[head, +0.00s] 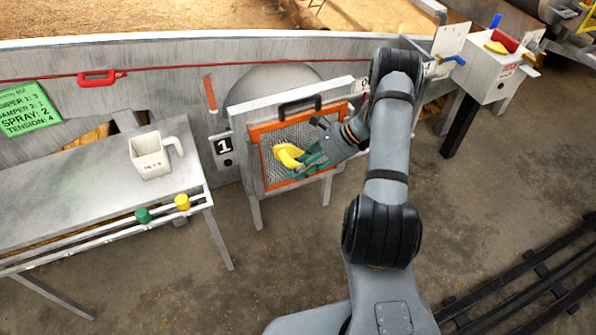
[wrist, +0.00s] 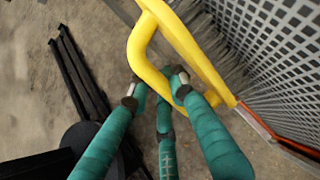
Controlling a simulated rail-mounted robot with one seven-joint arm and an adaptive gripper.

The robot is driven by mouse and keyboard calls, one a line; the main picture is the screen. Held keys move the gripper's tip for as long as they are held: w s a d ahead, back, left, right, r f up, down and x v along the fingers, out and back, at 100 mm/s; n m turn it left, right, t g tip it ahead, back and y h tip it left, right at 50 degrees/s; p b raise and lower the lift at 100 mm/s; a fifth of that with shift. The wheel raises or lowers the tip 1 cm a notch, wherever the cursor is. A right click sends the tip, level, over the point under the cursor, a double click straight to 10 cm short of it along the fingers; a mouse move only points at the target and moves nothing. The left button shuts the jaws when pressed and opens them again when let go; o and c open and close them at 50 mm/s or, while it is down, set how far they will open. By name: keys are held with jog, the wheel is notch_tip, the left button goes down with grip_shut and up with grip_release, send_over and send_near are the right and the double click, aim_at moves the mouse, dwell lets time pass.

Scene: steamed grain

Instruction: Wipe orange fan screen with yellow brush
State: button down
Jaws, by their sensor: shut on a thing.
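The orange-framed fan screen (head: 264,169) stands upright in the middle of the head view, with a grey mesh inside the orange frame. Its mesh (wrist: 285,50) fills the right of the wrist view. The yellow brush (head: 287,155) is in front of the mesh. In the wrist view, my gripper (wrist: 158,88) has its green fingers shut on the yellow brush handle (wrist: 135,40). The brush's grey bristles (wrist: 222,50) face the mesh and appear to touch it. In the head view, my gripper (head: 315,160) is partly hidden by the brush and my wrist.
A grey bench (head: 85,190) on the left holds a white jug (head: 151,158). Green and yellow knobs (head: 182,202) sit on its front rail. Black rails (head: 530,285) lie on the floor at lower right.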

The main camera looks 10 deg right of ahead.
jog(key=w+d+b, duration=0.1)
jog(key=d, duration=0.7)
jog(key=shift+w+r+b, duration=0.15)
jog(key=shift+w+b, duration=0.2)
jog(key=shift+d, duration=0.1)
dwell(0.3)
jog(key=s+p, duration=0.2)
jog(key=s, duration=0.4)
jog(key=shift+d, duration=0.45)
jog(key=shift+s, duration=0.15)
jog(key=shift+s+d+p, duration=0.15)
jog(key=shift+s+p, duration=0.1)
jog(key=shift+s, duration=0.45)
jog(key=shift+s+d+p, duration=0.1)
jog(key=shift+s+p, duration=0.15)
jog(key=shift+s, duration=0.45)
